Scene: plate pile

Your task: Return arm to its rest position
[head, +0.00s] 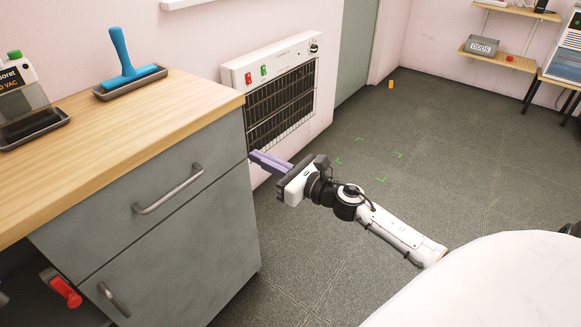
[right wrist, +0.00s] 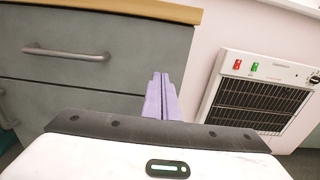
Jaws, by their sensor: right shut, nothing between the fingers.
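My right gripper (head: 270,163) reaches in from the lower right in the head view, over the floor beside the grey cabinet's right edge. Its purple fingers lie together with nothing between them. They also show shut in the right wrist view (right wrist: 160,98), pointing towards the cabinet's edge and the pink wall. My right arm (head: 395,232) is stretched out over the open floor. My left gripper is not in view.
A grey cabinet (head: 190,235) with a wooden top (head: 130,130) stands at the left. A wall heater (head: 285,95) is just beyond the fingers. A blue-handled tool (head: 122,60) sits in a tray on the cabinet. A white rounded surface (head: 500,285) fills the lower right. Grey floor (head: 430,160) is clear.

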